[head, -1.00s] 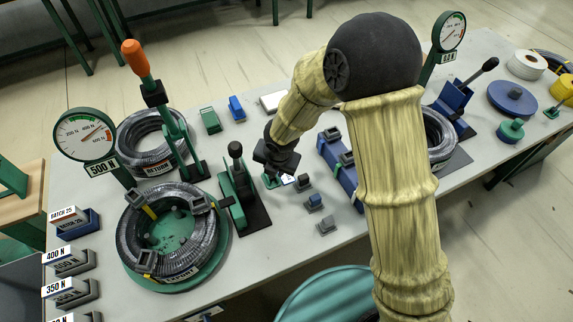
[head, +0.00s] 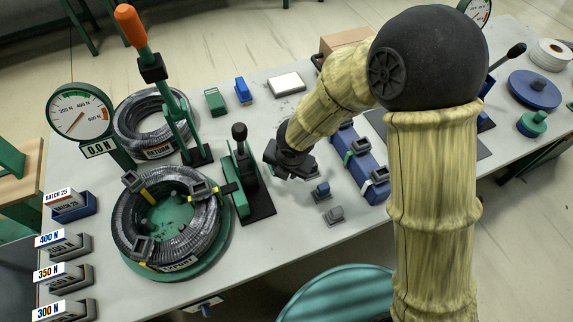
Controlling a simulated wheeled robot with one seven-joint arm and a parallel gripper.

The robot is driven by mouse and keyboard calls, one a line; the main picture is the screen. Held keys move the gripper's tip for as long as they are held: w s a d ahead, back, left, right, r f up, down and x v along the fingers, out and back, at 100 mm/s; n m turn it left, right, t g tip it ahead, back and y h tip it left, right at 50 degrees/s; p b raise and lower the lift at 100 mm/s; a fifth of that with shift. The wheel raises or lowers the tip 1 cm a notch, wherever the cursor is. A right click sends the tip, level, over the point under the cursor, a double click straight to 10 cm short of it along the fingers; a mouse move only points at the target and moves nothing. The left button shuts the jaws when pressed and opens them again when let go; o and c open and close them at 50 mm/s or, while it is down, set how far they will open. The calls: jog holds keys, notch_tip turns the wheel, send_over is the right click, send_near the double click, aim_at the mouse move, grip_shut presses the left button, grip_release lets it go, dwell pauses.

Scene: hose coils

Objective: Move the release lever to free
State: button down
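A black-knobbed lever (head: 239,132) stands upright on a green and black base (head: 248,190), right of the front hose coil; I take it as the release lever, but I see no label on it. The front coil (head: 166,215), tagged EXPORT, lies on a round green plate with clamps and yellow straps around it. The gauge (head: 81,111) behind it reads 0.0 N. My gripper (head: 284,165) is dark and hangs low over the table, right of the lever and apart from it. Its fingers are small and partly hidden, so its opening cannot be told.
An orange-handled lever (head: 131,25) rises beside the RETURN coil (head: 153,122). Blue blocks with straps (head: 362,165) and small grey clips (head: 334,215) lie right of my gripper. Labelled card holders (head: 62,245) line the left edge. Table is clear at front centre.

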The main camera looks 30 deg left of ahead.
jog(key=shift+d+f, duration=0.25)
jog(key=shift+d, duration=0.2)
jog(key=c, duration=1.1)
grip_release()
jog(key=shift+w+r, duration=0.1)
jog(key=shift+w, duration=0.05)
jog(key=shift+c, duration=0.2)
jog(key=shift+a, duration=0.1)
jog(key=shift+r, duration=0.1)
jog(key=shift+a, duration=0.1)
jog(key=shift+r, duration=0.35)
jog(key=p+v, duration=0.6)
jog(key=v, duration=1)
jog(key=shift+r, duration=0.3)
